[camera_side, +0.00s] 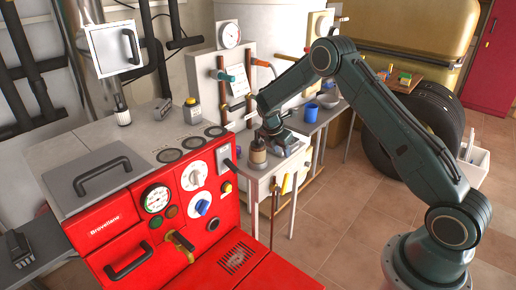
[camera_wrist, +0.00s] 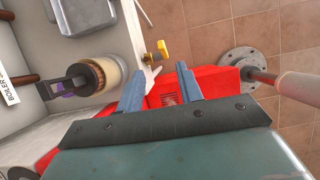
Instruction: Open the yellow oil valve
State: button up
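A small yellow valve handle (camera_wrist: 163,49) shows in the wrist view, beyond my fingertips and near the edge of the pale bench. In the side view, a yellow handle (camera_side: 287,184) hangs below the front of the bench; I take it to be the same valve, though it is small. My gripper (camera_wrist: 157,80) is open, its two blue-grey fingers apart with no object clearly held between them. In the side view my gripper (camera_side: 272,135) is above the bench top, higher than the yellow handle, and its fingertips are hard to make out.
The red boiler (camera_side: 150,225) stands left of the bench. A blue cup (camera_side: 311,112) sits farther back. A black tyre (camera_side: 410,130) stands behind my arm. The tiled floor (camera_side: 335,215) is open in front.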

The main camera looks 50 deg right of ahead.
send_near(285, 176)
jog(key=shift+s+a+r, duration=0.1)
jog(key=shift+a+r, duration=0.1)
jog(key=shift+r, duration=0.3)
jog(key=x, duration=1.3)
jog(key=shift+d+f, duration=0.1)
jog(key=shift+f, duration=0.25)
jog(key=shift+c, duration=0.5)
grip_shut()
